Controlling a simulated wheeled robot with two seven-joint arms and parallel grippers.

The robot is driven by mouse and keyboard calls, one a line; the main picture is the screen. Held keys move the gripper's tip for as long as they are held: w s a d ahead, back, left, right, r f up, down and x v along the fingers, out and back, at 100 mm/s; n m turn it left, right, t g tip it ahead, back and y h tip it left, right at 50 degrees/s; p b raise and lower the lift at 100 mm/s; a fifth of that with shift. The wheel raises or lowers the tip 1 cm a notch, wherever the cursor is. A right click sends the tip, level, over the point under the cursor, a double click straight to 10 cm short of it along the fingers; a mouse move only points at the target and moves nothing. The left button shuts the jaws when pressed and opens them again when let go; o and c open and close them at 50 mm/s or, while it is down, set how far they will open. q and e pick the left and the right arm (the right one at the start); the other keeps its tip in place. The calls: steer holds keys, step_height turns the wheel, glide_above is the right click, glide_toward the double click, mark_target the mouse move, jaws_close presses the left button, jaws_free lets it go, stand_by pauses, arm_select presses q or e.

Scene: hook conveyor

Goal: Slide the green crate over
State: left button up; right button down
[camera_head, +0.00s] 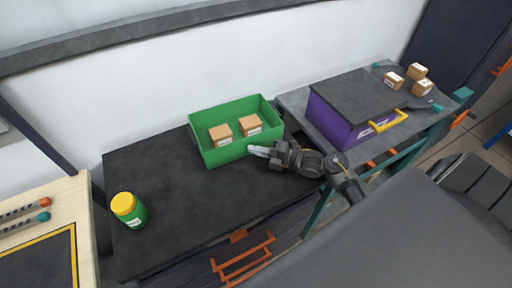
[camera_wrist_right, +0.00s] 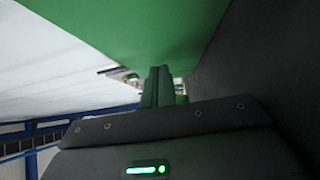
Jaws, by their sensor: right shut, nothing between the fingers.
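The green crate (camera_head: 222,157) stands on the black tabletop and is open at the top. Two small cardboard boxes, one at the left (camera_head: 221,134) and one at the right (camera_head: 250,125), sit inside it. My right gripper (camera_head: 255,151) is shut and empty beside the crate's front wall, near its right end. In the right wrist view the green wall (camera_wrist_right: 130,30) fills the upper part, close above the shut fingers (camera_wrist_right: 157,82). I cannot tell whether the fingers touch it. My left gripper is not in view.
A green jar with a yellow lid (camera_head: 129,210) stands at the table's left end. A purple bin with a dark lid and yellow handle (camera_head: 340,120) is on a table to the right, with several small boxes (camera_head: 417,71) behind. The black tabletop (camera_head: 165,185) left of the crate is clear.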

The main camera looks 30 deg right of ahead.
mark_target(253, 144)
steer(key=shift+w, duration=0.1)
stand_by(0.3)
steer(key=w+b, duration=0.3)
steer(key=shift+w+d+f, duration=0.1)
steer(key=shift+w, duration=0.15)
stand_by(0.3)
